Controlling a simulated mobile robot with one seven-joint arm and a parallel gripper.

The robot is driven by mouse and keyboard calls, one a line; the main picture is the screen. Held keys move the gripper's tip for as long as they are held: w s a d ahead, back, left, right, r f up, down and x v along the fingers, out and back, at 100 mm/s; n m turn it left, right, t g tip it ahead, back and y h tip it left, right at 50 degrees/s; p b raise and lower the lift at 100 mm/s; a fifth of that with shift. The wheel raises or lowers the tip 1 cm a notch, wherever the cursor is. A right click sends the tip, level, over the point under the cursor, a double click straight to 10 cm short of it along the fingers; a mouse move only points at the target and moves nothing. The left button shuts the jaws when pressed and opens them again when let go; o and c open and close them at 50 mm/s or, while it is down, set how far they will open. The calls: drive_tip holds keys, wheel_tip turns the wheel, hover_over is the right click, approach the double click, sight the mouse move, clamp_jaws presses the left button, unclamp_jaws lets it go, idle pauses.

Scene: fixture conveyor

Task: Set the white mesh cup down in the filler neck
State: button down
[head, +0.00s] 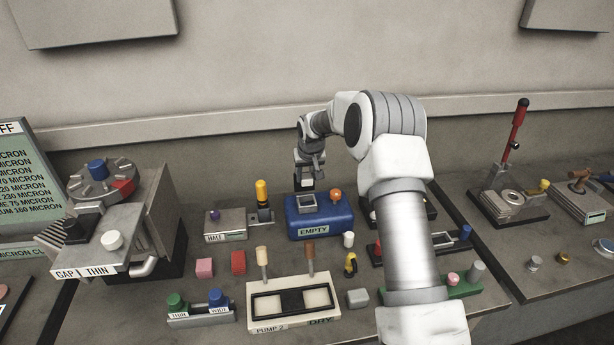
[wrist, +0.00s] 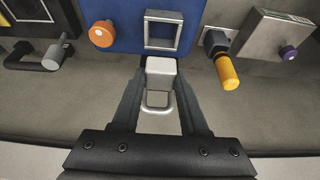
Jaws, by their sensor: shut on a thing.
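My gripper (head: 308,179) is shut on the white mesh cup (wrist: 160,68), which shows between the fingertips in the wrist view as a pale squarish block with a grey metal loop under it. The mesh itself cannot be made out. The filler neck (head: 307,201) is a square metal collar on top of the blue tank (head: 320,219) marked EMPTY. It also shows in the wrist view (wrist: 147,32), just beyond the cup. In the head view the gripper is above and slightly behind the neck. The cup looks apart from the neck, not inside it.
An orange knob (head: 335,195) stands beside the neck on the tank. A yellow-handled part (head: 262,193) and a grey HALF box (head: 226,221) stand to the left. A pump block (head: 294,282), coloured blocks and small pegs crowd the bench in front. The wall is close behind.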

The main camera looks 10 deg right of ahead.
drive_tip(key=shift+f+b, duration=0.15)
drive_tip(key=shift+b, duration=0.25)
drive_tip(key=b, duration=0.5)
hover_over(318, 211)
drive_tip(key=w+a, duration=0.2)
drive_tip(key=a, duration=0.1)
drive_tip(key=shift+s+a+f, duration=0.1)
drive_tip(key=shift+a+f, duration=0.05)
drive_tip(key=shift+f, duration=3.1)
drive_tip(key=shift+c, duration=1.7)
unclamp_jaws()
drive_tip(key=shift+r, duration=0.1)
